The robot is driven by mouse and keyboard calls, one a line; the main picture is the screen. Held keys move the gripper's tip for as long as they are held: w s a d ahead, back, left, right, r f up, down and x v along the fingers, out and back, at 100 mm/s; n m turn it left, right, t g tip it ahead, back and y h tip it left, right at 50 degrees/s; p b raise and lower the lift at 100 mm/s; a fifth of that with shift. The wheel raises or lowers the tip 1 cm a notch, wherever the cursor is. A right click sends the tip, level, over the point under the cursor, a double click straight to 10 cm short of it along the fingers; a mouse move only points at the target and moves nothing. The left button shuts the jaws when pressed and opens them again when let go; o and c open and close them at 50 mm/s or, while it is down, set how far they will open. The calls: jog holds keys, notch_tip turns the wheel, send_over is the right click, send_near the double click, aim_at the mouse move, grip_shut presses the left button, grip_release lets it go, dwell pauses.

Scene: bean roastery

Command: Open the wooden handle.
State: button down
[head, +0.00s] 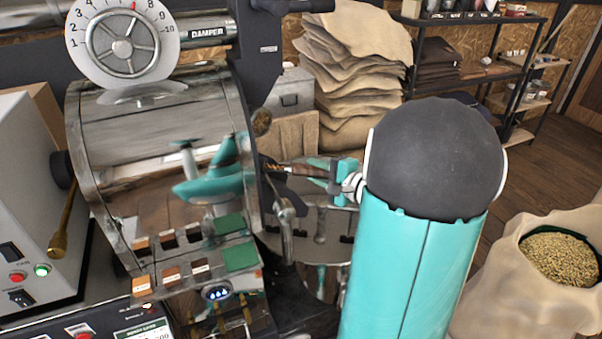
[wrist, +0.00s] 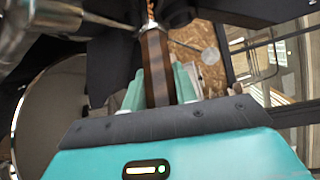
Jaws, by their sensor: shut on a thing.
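The wooden handle (head: 305,170) is a short brown grip sticking out to the right from the front of the metal roaster drum (head: 150,150). My gripper (head: 335,174) is shut on the handle, with its teal fingers on either side of it. In the wrist view the handle (wrist: 156,68) runs lengthwise between the two teal fingers (wrist: 158,88), with a metal shaft at its far end. How the shaft joins the roaster is partly hidden by dark parts.
A round cooling tray (head: 310,215) lies below the handle. A damper dial (head: 125,40) is above the drum, and stacked sacks (head: 350,70) stand behind. An open sack of beans (head: 560,258) is at right. Wooden floor shows at far right.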

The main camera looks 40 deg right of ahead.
jog(key=s+d, duration=0.3)
jog(key=shift+s, duration=0.15)
jog(key=c, duration=1.1)
grip_release()
jog(key=v, duration=1.3)
jog(key=shift+s+d+r, duration=0.1)
jog(key=shift+s+d, duration=0.05)
jog(key=shift+s, duration=0.2)
